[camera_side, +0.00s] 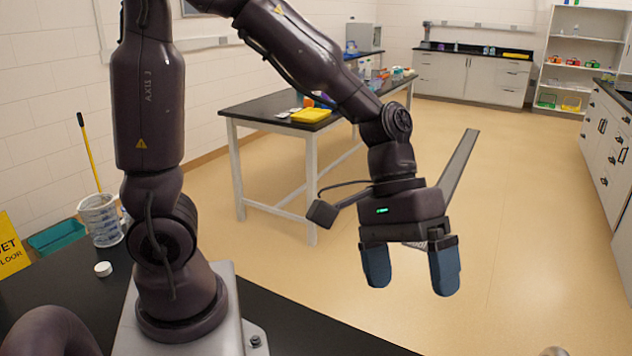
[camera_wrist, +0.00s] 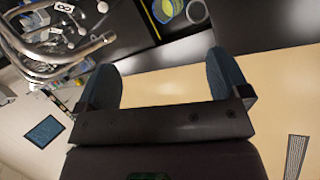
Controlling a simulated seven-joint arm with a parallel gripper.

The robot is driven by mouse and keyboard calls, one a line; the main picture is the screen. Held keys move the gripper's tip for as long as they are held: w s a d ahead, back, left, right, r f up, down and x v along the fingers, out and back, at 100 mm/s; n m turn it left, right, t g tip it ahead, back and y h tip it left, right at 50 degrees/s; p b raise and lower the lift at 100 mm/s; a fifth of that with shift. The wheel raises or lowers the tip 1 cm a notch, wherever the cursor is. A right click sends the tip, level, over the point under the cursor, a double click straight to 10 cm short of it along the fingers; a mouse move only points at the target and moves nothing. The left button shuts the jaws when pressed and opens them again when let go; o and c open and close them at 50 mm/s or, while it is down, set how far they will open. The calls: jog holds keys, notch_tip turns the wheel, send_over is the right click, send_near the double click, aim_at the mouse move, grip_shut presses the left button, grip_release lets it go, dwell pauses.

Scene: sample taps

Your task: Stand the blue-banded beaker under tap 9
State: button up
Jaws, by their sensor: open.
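My gripper (camera_side: 411,283) is open and empty, with both blue-padded fingers pointing down over the floor, beyond the bench edge. Its fingers also show in the wrist view (camera_wrist: 162,62). A clear, bluish graduated vessel (camera_side: 100,220) stands at the far left of the black bench in the side view; I cannot tell whether it is the blue-banded beaker. Shiny bent metal tap pipes (camera_wrist: 60,65) show at upper left in the wrist view, by a plate (camera_wrist: 64,7) that seems to read 8. I cannot make out a 9. My gripper is apart from all of these.
A small white round piece (camera_side: 103,269) lies on the black bench (camera_side: 290,335).

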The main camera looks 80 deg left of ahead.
jog(key=s+a+r+m+t+y, duration=0.4)
jog(key=s+a+r, duration=0.4)
jog(key=a, duration=0.4)
jog(key=shift+r+t+y, duration=0.4)
jog(key=shift+t+y, duration=0.3)
jog(key=shift+y, duration=0.5)
